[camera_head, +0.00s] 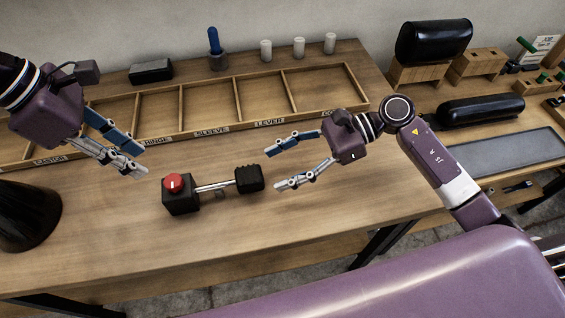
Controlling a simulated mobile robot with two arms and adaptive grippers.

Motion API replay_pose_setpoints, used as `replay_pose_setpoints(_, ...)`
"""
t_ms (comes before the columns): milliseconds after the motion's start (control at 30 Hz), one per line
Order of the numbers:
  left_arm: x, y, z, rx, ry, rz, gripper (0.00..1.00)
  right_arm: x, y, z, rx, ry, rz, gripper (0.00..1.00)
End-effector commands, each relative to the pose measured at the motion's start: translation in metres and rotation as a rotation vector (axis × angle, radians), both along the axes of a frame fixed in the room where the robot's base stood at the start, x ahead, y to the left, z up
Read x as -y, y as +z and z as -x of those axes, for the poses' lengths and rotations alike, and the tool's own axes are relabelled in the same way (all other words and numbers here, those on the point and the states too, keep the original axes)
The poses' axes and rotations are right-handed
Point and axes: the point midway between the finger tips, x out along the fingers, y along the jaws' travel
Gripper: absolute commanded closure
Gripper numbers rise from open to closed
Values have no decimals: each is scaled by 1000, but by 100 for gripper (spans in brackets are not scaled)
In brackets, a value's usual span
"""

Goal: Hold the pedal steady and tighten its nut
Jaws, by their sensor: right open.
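The pedal assembly lies on the wooden table in the head view: a black block (180,197), a metal rod (214,187) and a black ribbed pedal pad (249,179). A red round knob (174,183) sits on top of the block; I cannot tell whether it is the nut. My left gripper (145,162) is above and left of the block, its fingers apart with nothing between them. My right gripper (273,169) is open and empty, just right of the pad, fingers pointing left towards it. Neither gripper visibly touches the pedal.
A shallow wooden tray (205,130) with labelled compartments lies behind the pedal. A black box (151,71), a blue-handled tool (215,47) and white cylinders (299,47) stand behind it. A dark round object (28,215) is at left.

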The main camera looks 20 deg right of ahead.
Motion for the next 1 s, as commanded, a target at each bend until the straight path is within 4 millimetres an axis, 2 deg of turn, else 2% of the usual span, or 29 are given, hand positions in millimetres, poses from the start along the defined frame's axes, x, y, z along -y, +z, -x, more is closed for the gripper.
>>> replay_pose_setpoints(500, 0, 0, 0, 0, 0, 0, 71, -63, -26, -1, 3, 0, -1, 42)
replay_pose_setpoints(900, 0, 0, 0, 0, 0, 0, 71, -71, -30, -1, 2, 0, 1, 42)
replay_pose_setpoints(1000, 0, 0, 0, 0, 0, 0, 71, -71, -30, -1, 2, 0, 1, 52)
